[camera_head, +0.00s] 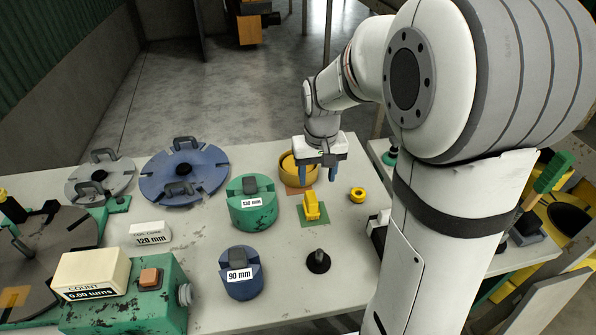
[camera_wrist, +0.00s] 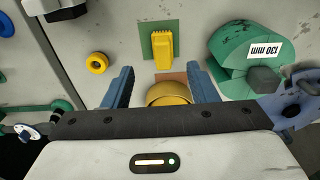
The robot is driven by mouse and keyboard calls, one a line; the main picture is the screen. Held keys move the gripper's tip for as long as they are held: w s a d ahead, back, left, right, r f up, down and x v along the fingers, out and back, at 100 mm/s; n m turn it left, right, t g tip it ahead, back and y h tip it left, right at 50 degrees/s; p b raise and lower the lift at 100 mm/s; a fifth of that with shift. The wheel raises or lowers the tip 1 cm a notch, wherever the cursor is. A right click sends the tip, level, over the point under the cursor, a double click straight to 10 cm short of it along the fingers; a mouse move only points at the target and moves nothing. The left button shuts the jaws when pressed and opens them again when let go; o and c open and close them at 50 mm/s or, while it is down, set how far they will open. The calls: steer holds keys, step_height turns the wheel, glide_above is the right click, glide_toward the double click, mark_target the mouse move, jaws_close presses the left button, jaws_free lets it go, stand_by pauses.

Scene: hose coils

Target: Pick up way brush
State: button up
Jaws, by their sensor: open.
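My gripper (camera_head: 320,174) hangs above the far right part of the table, its two blue fingers apart and nothing between them. In the wrist view my gripper (camera_wrist: 162,75) shows both fingers spread. No thing is plainly recognisable as the way brush. A green block-shaped head on a yellow stem (camera_head: 551,175), possibly a brush, stands in a dark holder at the far right, well away from my gripper. A yellow ridged piece (camera_head: 311,207) lies on a green square mat (camera_head: 322,218), just in front of my gripper; it also shows in the wrist view (camera_wrist: 162,48).
A yellow round dish (camera_head: 287,169) is beside and behind my fingers. A yellow ring (camera_head: 357,194), a green 130 mm core (camera_head: 252,208), a blue 90 mm core (camera_head: 240,278) and a black peg (camera_head: 318,261) stand nearby. Grey and blue discs and a counter box (camera_head: 90,275) fill the left.

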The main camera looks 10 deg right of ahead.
glide_above(311, 197)
steer(key=shift+g, duration=0.3)
steer(key=f, duration=0.4)
steer(key=shift+s+d+f, duration=0.1)
steer(key=shift+d+f, duration=0.05)
steer(key=shift+d, duration=0.05)
step_height(311, 197, down, 8)
steer(key=shift+a+r+p, duration=0.1)
steer(key=shift+a+p, duration=0.05)
steer(key=shift+p, duration=0.2)
jaws_close()
step_height(311, 197, up, 10)
steer(key=shift+r+b, duration=0.1)
steer(key=shift+b, duration=0.35)
steer(key=c, duration=0.7)
jaws_free()
steer(key=shift+c, duration=1.3)
